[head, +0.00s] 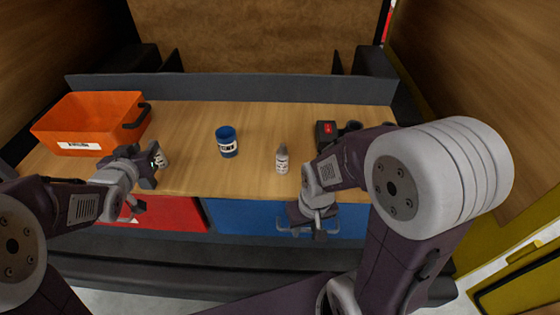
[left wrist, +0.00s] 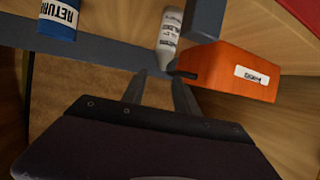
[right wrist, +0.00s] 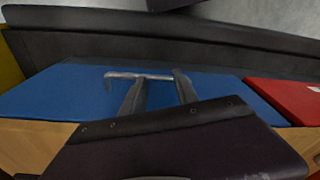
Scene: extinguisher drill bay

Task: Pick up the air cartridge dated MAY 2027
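A white cartridge (head: 162,159) with dark print stands on the wooden bench, close beside my left gripper (head: 150,164). The left wrist view shows this cartridge (left wrist: 168,38) just past the open, empty fingers (left wrist: 157,78), its narrow end near their tips. A second whitish cartridge (head: 282,160) with a grey top stands upright at the middle right of the bench. I cannot read a date on either label. My right gripper (head: 312,228) is open, low in front of the blue drawer (right wrist: 75,92); the right wrist view shows its fingers (right wrist: 153,78) at the drawer's handle.
A blue cup (head: 227,143), labelled RETURN in the left wrist view, stands mid-bench. An orange bin (head: 88,110) with a white label is at the left. A black device with a red patch (head: 326,130) sits at the right. A red drawer (head: 175,214) is below the bench.

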